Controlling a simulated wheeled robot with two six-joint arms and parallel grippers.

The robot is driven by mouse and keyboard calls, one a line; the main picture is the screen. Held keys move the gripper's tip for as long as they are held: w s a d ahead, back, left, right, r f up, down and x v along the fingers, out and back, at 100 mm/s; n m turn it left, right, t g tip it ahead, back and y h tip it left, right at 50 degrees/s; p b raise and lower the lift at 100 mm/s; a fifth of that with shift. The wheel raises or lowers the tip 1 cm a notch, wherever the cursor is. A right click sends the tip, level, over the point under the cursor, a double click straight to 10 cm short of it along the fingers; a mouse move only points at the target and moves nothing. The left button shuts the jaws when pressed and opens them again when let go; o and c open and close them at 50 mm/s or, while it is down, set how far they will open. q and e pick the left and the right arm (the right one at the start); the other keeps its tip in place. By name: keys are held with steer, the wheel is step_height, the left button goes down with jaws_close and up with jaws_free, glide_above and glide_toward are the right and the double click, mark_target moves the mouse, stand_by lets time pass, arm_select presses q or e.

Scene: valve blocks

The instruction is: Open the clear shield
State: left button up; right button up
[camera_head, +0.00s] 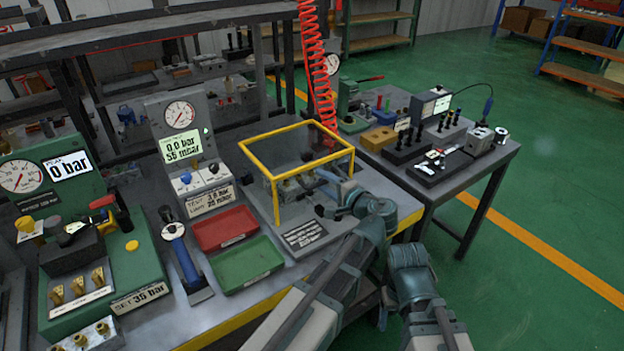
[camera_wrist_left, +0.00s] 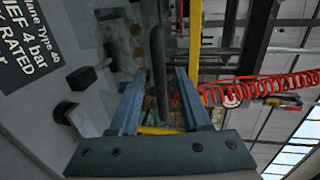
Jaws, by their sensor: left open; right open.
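The clear shield (camera_head: 292,146) is a see-through box cover with a yellow frame, standing closed over a fixture on the left bench. My left gripper (camera_head: 322,186) is at its front right side, open, with its fingers pointing left. In the left wrist view, the left gripper (camera_wrist_left: 158,100) has its two fingers apart on either side of a dark rounded bar (camera_wrist_left: 158,65). Part of the yellow frame (camera_wrist_left: 195,40) shows behind. My right gripper (camera_head: 407,258) is at the lower right, beyond the bench edge and away from the shield; its fingertips are hard to make out.
A red tray (camera_head: 224,228) and a green tray (camera_head: 246,263) lie left of the shield. A gauge panel (camera_head: 182,128) stands behind them. A red coiled hose (camera_head: 318,75) hangs behind the shield. A second bench (camera_head: 480,170) stands right; green floor lies beyond.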

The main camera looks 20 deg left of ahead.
arm_select(q)
jaws_close()
stand_by(1.5)
